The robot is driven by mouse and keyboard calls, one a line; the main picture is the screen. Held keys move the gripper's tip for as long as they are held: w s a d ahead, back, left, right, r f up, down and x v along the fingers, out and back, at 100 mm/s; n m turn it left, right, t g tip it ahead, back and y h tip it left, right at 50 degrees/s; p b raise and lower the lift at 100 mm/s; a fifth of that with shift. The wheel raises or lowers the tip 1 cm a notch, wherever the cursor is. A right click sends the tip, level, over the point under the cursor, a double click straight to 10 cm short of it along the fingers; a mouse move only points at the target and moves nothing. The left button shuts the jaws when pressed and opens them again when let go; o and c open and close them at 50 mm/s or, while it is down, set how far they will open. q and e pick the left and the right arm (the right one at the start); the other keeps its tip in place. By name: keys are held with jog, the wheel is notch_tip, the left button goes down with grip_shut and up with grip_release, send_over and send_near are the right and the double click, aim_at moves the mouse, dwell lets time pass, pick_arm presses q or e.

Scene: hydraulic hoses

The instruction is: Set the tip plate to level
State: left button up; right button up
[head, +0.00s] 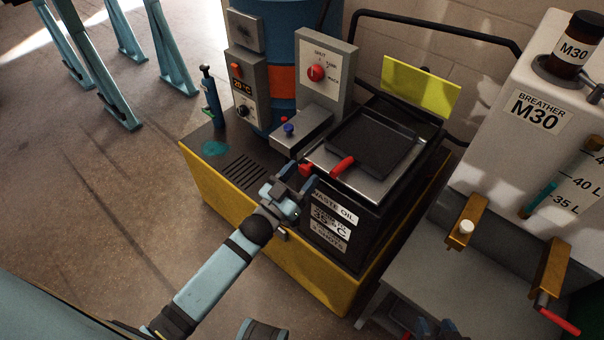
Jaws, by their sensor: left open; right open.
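The tip plate, which I take to be the dark square plate (371,145), sits in a metal surround on top of the black waste oil box (345,225). It looks slightly tilted, but I cannot tell its exact angle. A red grip (343,165) stands at its front left edge, and a smaller red piece (305,169) is at the left corner of the surround. My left gripper (294,183) is open and empty, just in front of that smaller red piece; I cannot tell if they touch. My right gripper (437,328) shows only partly at the bottom edge, apart from the plate.
A grey post with a red dial (316,73) and a box with a temperature display (243,86) stand behind. A yellow panel (421,86) rises behind the plate. A white M30 tank (534,112) with brass valves blocks the right.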

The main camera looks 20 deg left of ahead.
pick_arm(q)
jog(key=v, duration=1.3)
jog(key=shift+s, duration=0.2)
jog(key=shift+f, duration=0.2)
